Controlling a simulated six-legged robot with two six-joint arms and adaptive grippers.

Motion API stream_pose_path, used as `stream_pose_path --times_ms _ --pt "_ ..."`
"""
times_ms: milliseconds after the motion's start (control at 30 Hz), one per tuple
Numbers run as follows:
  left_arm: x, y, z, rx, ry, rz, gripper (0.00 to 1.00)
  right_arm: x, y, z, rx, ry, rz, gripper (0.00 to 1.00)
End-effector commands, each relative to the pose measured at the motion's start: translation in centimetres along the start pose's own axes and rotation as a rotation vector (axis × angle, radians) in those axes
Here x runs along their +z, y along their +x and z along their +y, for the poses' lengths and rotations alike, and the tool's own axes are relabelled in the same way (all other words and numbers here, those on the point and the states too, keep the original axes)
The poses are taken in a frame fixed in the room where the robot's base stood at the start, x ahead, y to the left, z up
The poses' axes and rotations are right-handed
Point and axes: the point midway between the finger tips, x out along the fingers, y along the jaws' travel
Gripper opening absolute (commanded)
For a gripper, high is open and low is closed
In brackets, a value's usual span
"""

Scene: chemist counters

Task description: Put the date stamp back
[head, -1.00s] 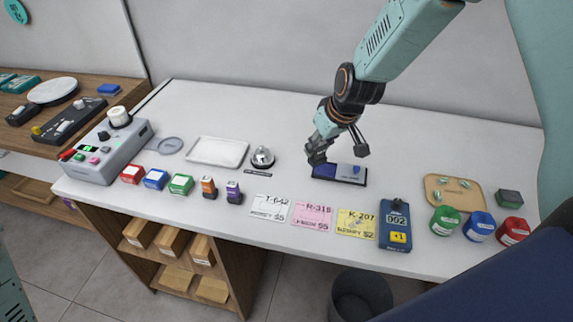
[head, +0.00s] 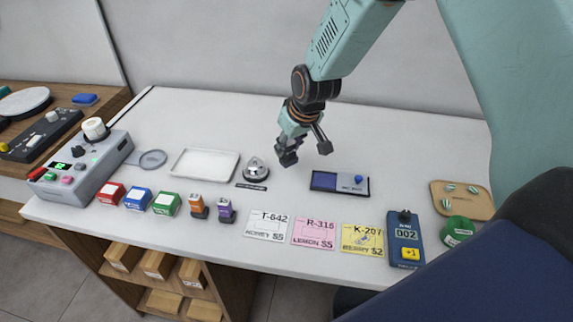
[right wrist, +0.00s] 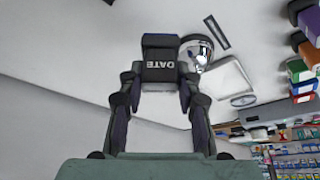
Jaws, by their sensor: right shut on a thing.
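My right gripper (head: 305,153) is shut on the date stamp (right wrist: 158,68), a black block marked DATE that sits between the fingertips in the right wrist view. In the head view the gripper hangs over the white counter, between the bell and the blue and grey pad (head: 340,183), behind the pad's left end. An orange stamp (head: 198,206) and a purple stamp (head: 227,210) stand upright at the front, left of the cards. My left gripper is not in view.
A silver bell (head: 255,170) stands left of my right gripper, with a white tray (head: 204,164) beyond it. Price cards (head: 315,233) and a blue counter device (head: 405,240) line the front edge. The counter behind the pad is clear.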

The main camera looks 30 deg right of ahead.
Motion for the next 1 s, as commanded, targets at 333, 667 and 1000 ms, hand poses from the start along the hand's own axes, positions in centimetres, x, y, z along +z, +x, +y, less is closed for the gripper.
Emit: stream_pose_path --times_ms 333,667,1000 --pt "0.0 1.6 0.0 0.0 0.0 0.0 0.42 1.5 4.1 -0.1 0.0 0.0 0.0 0.13" --pt "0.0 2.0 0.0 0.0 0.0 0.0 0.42 1.6 5.1 -0.1 0.0 -0.002 0.002 0.13" --pt "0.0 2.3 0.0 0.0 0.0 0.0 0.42 1.8 5.5 -0.1 -0.001 -0.002 0.0 0.43"
